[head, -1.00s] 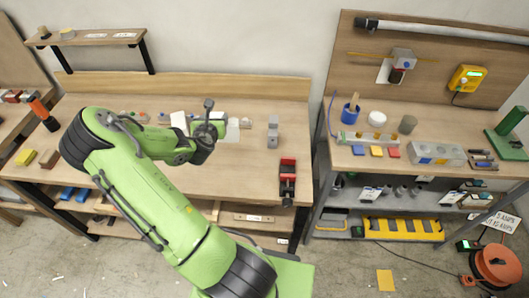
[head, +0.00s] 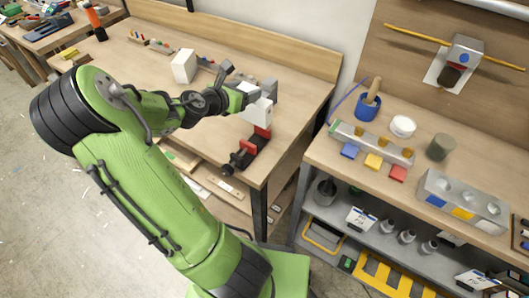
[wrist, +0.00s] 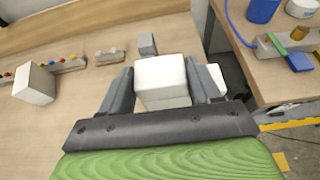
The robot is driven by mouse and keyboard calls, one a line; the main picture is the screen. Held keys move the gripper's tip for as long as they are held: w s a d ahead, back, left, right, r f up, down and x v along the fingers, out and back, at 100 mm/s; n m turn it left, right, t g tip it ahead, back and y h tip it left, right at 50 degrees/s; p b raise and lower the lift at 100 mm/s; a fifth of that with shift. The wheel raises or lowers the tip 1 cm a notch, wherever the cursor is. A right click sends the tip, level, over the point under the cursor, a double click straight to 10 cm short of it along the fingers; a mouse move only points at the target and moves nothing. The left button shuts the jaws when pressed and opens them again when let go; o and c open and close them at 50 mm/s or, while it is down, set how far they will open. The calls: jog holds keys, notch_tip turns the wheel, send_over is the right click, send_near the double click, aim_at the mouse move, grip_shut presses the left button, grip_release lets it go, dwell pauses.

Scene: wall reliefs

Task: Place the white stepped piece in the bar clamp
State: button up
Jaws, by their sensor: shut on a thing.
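The white stepped piece (head: 257,112) is held in my gripper (head: 248,92) near the right end of the left bench. In the wrist view the piece (wrist: 162,85) sits between the two dark fingers of my gripper (wrist: 160,74), which are shut on it. The bar clamp (head: 250,155), with a red part and a dark bar, lies just below the piece in the head view. I cannot tell whether piece and clamp touch. The wrist view does not clearly show the clamp.
A white block (head: 184,66) stands left of my gripper on the bench. A grey block (wrist: 147,43) stands just beyond the piece. The right bench (head: 335,165) is across a gap, with a blue cup (head: 368,106) and coloured blocks. The bench's front left is clear.

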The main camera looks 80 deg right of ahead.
aim_at(246, 119)
jog(key=shift+s+a+f, duration=0.15)
jog(key=shift+s+f, duration=0.1)
jog(key=shift+f, duration=0.1)
notch_tip(246, 119, down, 10)
jog(key=b, duration=0.4)
jog(key=shift+w+r, duration=0.15)
jog(key=shift+r, duration=0.2)
jog(key=o, duration=1.5)
jog(key=shift+f, duration=0.2)
jog(key=shift+o, duration=0.2)
jog(key=shift+r, duration=0.1)
